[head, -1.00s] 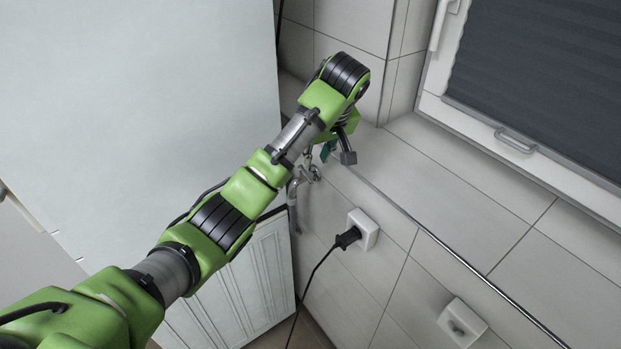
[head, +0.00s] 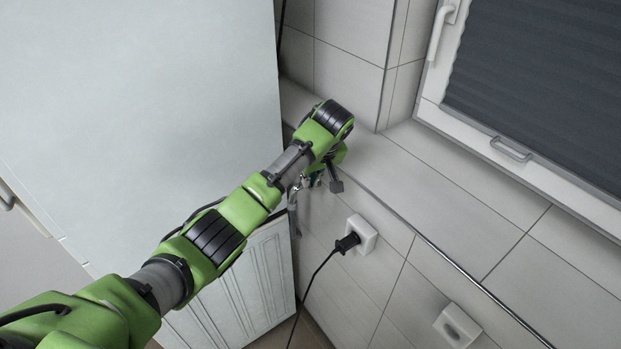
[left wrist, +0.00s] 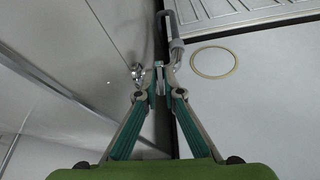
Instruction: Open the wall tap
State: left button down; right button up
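The wall tap (head: 293,208) is a small chrome fitting with a bent spout, low on the tiled wall beside the white cabinet; my left arm partly covers it in the head view. In the left wrist view the tap (left wrist: 138,72) shows a round wall flange, and its bent spout (left wrist: 177,45) runs up to the right. My left gripper (head: 322,183) is at the tap. In the left wrist view its fingers (left wrist: 158,88) look apart, with a small metal part of the tap between or just beyond the tips. I cannot tell whether they touch it. My right gripper is not in view.
A tall white cabinet (head: 140,110) stands close on the left of the tap. A socket with a black plug (head: 362,235) and hanging cord is just right of it. The tiled ledge (head: 440,180) above is clear; a window (head: 545,85) is at upper right.

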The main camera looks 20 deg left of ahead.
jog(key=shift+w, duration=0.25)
pick_arm(q)
jog(key=shift+s+a+m, duration=0.1)
jog(key=shift+a+m, duration=0.05)
jog(key=shift+m, duration=0.15)
jog(key=a+m+h, duration=0.5)
jog(key=a+m, duration=0.2)
jog(key=m, duration=0.8)
jog(key=shift+h, duration=0.4)
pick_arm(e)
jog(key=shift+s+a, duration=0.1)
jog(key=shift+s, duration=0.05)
pick_arm(q)
jog(key=shift+r+m, duration=0.1)
jog(key=shift+m, duration=0.2)
jog(key=c, duration=2.2)
grip_release()
jog(key=shift+o, duration=0.2)
